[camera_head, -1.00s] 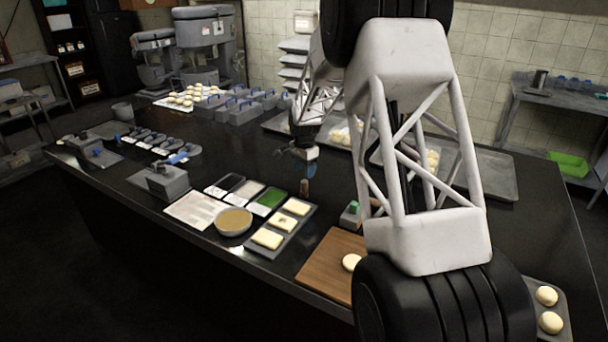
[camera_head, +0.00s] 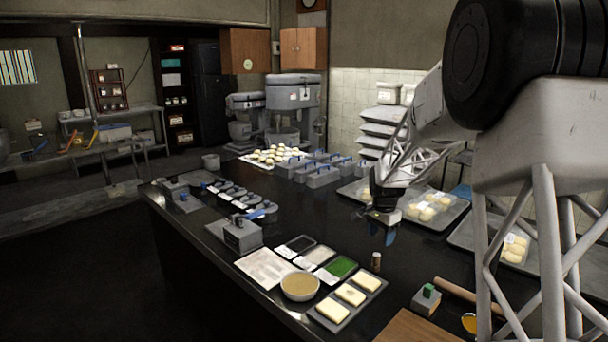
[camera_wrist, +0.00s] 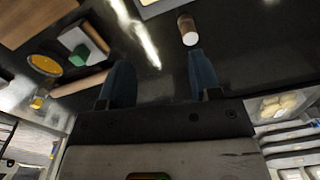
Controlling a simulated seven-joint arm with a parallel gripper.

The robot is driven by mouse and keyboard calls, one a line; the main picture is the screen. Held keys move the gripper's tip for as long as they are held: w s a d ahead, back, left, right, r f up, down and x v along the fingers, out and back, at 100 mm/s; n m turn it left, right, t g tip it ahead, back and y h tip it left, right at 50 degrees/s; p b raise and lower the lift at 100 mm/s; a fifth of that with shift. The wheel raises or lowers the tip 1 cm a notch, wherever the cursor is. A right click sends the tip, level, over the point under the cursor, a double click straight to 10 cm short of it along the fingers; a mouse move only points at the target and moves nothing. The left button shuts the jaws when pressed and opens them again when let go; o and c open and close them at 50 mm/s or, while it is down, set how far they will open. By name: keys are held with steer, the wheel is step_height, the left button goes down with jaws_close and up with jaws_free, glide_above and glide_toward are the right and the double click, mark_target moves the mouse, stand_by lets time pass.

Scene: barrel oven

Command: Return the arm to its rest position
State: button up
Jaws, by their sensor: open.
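My gripper (camera_head: 386,230) hangs over the black worktop (camera_head: 330,222) in the head view, just above and behind a small brown cylinder with a pale top (camera_head: 376,262). In the wrist view the two blue fingers of my gripper (camera_wrist: 160,62) stand well apart with nothing between them. The cylinder also shows there (camera_wrist: 187,28), beyond the right finger and apart from it. My arm reaches in from the right side of the head view and hides part of the worktop.
A tray of dough squares (camera_head: 348,297), a bowl (camera_head: 300,286) and a green tray (camera_head: 341,267) lie in front. A grey block with a green top (camera_head: 426,299) and a rolling pin (camera_head: 468,296) are at right. Trays of dough (camera_head: 428,209) stand behind my gripper.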

steer(key=s+a+r+n, duration=0.15)
steer(key=s+r, duration=0.25)
steer(key=s, duration=0.4)
steer(key=s+a+r+n+t, duration=0.15)
steer(key=s+r, duration=0.25)
steer(key=s, duration=0.5)
steer(key=s+a+r+n, duration=0.1)
steer(key=s+r+n, duration=0.1)
steer(key=s+r, duration=0.45)
steer(key=s+a+f+n, duration=0.1)
steer(key=s+n, duration=0.2)
steer(key=s, duration=1)
steer(key=s+a+f+n, duration=0.1)
steer(key=s+f+n, duration=0.1)
steer(key=s, duration=1.2)
steer(key=shift+s+f+n+t, duration=0.25)
steer(key=shift+n+t, duration=0.1)
steer(key=shift+n, duration=0.15)
